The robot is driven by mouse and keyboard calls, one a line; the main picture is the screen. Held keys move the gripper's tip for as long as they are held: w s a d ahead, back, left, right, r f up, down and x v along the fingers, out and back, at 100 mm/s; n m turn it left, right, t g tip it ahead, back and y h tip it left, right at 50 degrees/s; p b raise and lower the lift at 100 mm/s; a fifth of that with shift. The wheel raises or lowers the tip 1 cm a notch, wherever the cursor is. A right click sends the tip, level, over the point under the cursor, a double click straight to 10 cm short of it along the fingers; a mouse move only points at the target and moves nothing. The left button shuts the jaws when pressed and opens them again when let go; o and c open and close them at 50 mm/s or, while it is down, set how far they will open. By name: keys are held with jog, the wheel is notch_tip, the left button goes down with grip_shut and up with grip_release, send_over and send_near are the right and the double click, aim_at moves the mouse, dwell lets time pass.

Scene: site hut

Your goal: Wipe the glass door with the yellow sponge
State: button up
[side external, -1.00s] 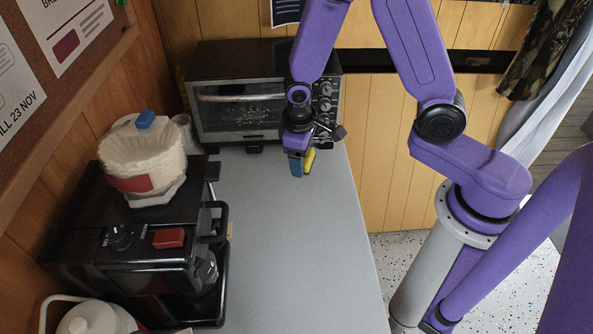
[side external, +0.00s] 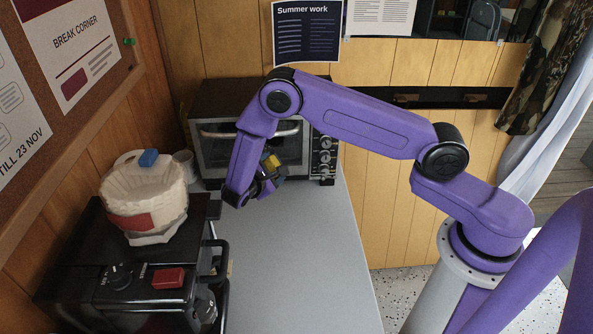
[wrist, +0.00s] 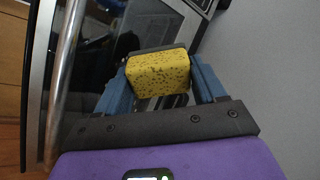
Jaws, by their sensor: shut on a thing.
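The yellow sponge (side external: 270,162) is held in front of the toaster oven, near the right part of its glass door (side external: 214,153). In the wrist view the sponge (wrist: 158,75) is speckled and sits between the blue fingers of my gripper (wrist: 160,80), which is shut on it. My gripper (side external: 274,168) is turned toward the oven. The dark glass (wrist: 100,40) lies behind and left of the sponge. I cannot tell whether the sponge touches it. My arm hides part of the door. The silver door handle (side external: 220,133) runs along the top of the closed door.
A black coffee machine (side external: 125,262) with a stack of paper filters (side external: 145,195) on top stands at left. A white cup (side external: 184,163) is beside the oven. The grey counter (side external: 290,270) is clear in front. Oven knobs (side external: 325,157) are at the right.

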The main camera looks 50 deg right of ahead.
jog(key=w+a+f+n+t+y, duration=0.2)
jog(key=w+a+n+t, duration=0.5)
jog(key=a, duration=0.3)
jog(key=shift+m+t, duration=0.5)
jog(key=shift+s+d+r+x, duration=0.1)
jog(key=shift+r+x, duration=0.05)
jog(key=shift+x, duration=0.8)
jog(key=shift+s+d+r+x, duration=0.1)
jog(key=shift+d+x, duration=0.05)
jog(key=shift+x, duration=0.8)
jog(key=shift+s+d+r+x, duration=0.1)
jog(key=shift+r+x, duration=0.05)
jog(key=shift+x, duration=0.8)
jog(key=shift+x, duration=1.05)
jog(key=shift+s+r, duration=0.1)
jog(key=s+d, duration=0.8)
jog(key=d, duration=0.1)
jog(key=shift+s+h, duration=0.3)
jog(key=shift+a, duration=0.1)
